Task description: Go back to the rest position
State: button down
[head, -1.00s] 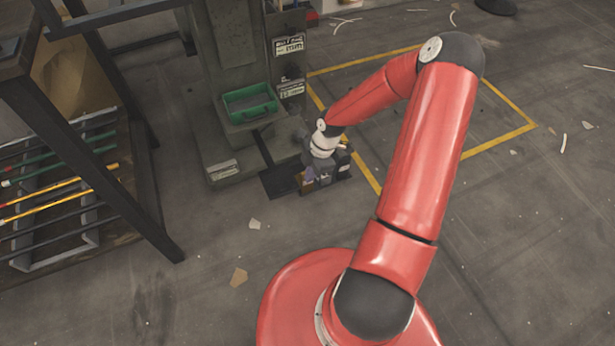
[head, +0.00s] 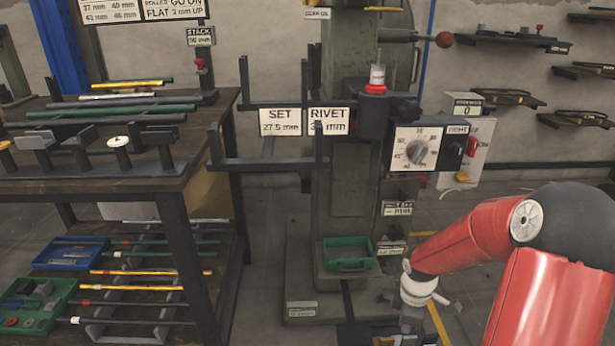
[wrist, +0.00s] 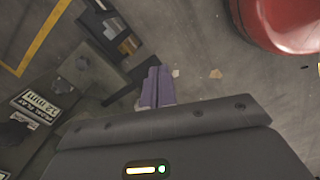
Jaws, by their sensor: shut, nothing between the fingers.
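My gripper (wrist: 156,80) shows in the wrist view as two purple fingers side by side, shut with nothing between them. In the head view my red arm reaches in from the lower right, and its wrist hangs low at the bottom edge, in front of the press foot. The fingers cannot be made out there. The rivet press (head: 345,200) stands upright behind the wrist, with a dial (head: 419,149) and a red-knobbed lever (head: 444,40). The gripper is low, beside the press base in the wrist view, apart from the dial and lever.
A green tray (head: 347,266) sits low on the press. Dark rack arms (head: 262,163) stick out left of it, with SET and RIVET signs. A bench (head: 190,175) with rods and bins stands at left. Wall shelves (head: 500,38) are at right. Open floor shows in the wrist view.

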jog(key=s+a+r+m+t, duration=0.2)
jog(key=s+r, duration=0.4)
jog(key=r, duration=0.3)
jog(key=s+a+r+m+t+p, duration=0.1)
jog(key=s+a+r+m, duration=0.3)
jog(key=r, duration=0.5)
jog(key=s+a+r+m+t+p, duration=0.1)
jog(key=s+a+r+m+t, duration=0.1)
jog(key=s+r+m, duration=0.6)
jog(key=shift+s+a+r+t, duration=0.25)
jog(key=shift+a+r, duration=0.2)
jog(key=shift+r, duration=0.4)
